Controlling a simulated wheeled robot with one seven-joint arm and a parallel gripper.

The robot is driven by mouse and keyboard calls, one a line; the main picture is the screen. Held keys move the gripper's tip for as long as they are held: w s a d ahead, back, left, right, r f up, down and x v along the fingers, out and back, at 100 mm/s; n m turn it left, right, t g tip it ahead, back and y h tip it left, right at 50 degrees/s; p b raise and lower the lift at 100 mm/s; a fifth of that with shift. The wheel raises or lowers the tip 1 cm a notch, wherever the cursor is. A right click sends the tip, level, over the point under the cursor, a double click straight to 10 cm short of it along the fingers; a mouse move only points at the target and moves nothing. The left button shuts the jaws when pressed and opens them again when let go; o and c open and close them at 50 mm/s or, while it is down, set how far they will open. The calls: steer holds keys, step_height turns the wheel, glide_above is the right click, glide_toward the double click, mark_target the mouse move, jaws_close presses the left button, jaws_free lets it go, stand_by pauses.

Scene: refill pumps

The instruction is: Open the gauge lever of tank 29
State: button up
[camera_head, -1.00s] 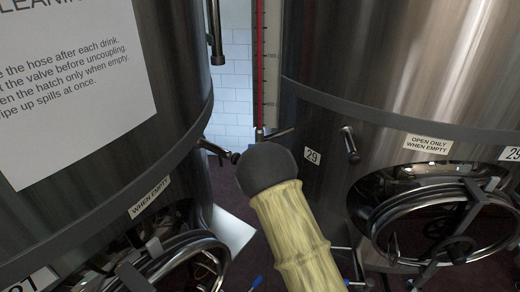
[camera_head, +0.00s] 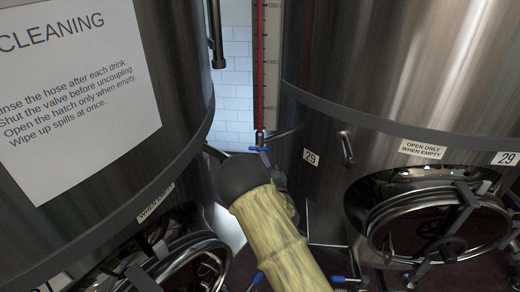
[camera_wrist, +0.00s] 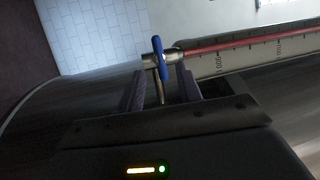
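Tank 29 (camera_head: 390,75) is the steel tank on the right, with small "29" labels. Its upright gauge (camera_head: 262,70) has a red column and stands at the tank's left edge. The gauge lever (camera_head: 259,149) is a small blue handle at the gauge's foot, lying crosswise to the tube. In the wrist view the blue lever (camera_wrist: 159,58) sits at a metal fitting, between and just beyond my fingertips. My gripper (camera_wrist: 160,80) is open, a finger on each side of the lever; I cannot tell whether either touches. In the head view my arm mostly hides the gripper.
Another steel tank (camera_head: 180,60) with a cleaning notice (camera_head: 75,95) stands close on the left. A metal spout handle (camera_head: 347,148) and a round hatch (camera_head: 435,220) are on tank 29's front. Lower blue-handled valves (camera_head: 338,278) are near my arm. The gap between the tanks is narrow.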

mark_target(258, 149)
steer(key=p+x, duration=0.1)
steer(key=x, duration=0.4)
jaws_close()
